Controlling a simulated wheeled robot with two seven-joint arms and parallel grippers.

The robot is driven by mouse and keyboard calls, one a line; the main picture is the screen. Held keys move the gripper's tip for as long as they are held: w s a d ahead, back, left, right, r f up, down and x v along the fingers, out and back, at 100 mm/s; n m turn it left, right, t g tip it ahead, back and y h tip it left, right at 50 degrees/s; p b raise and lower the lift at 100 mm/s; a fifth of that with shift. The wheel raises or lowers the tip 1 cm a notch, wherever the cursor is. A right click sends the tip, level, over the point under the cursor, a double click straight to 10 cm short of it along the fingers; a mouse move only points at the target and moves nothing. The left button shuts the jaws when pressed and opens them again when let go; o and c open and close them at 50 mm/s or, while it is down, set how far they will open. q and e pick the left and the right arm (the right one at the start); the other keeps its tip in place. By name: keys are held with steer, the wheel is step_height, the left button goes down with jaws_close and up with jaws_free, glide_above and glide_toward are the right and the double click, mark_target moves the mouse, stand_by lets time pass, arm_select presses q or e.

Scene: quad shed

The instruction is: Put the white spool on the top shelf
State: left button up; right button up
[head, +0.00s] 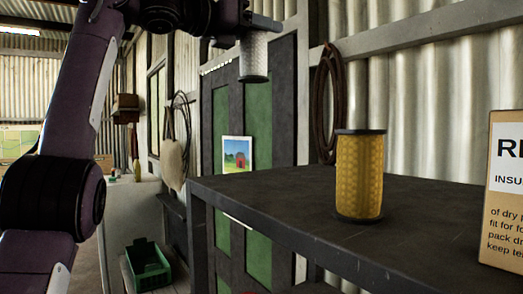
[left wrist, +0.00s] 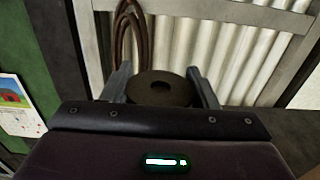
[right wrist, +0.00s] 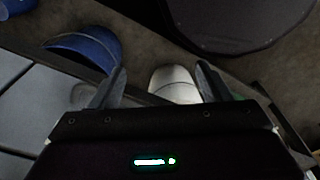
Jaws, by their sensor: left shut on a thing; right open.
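The white spool (head: 254,58) hangs upright in my left gripper (head: 256,26), high up in the head view and left of the dark shelf top (head: 285,200). The left wrist view shows the spool's round dark end (left wrist: 160,84) between the two fingers. The spool is clear of the shelf, in front of the green-panelled door. My right gripper (right wrist: 162,68) shows only in the right wrist view. It is open, its fingers apart on either side of a pale rounded object that lies beyond them.
A yellow spool (head: 359,178) stands on the shelf top, and a printed cardboard box (head: 503,220) stands at its right end. Bare shelf lies left of the yellow spool. A coiled hose (head: 328,100) hangs behind. A green crate (head: 148,265) is low at the left.

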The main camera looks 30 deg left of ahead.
arm_select(q)
step_height(320, 180, down, 20)
steer(key=b, duration=0.1)
steer(key=shift+s+a+r+b, duration=0.2)
steer(key=shift+s+r+b, duration=0.05)
steer(key=shift+b, duration=0.15)
steer(key=shift+f, duration=0.1)
steer(key=o, duration=1.1)
steer(key=shift+d, duration=0.1)
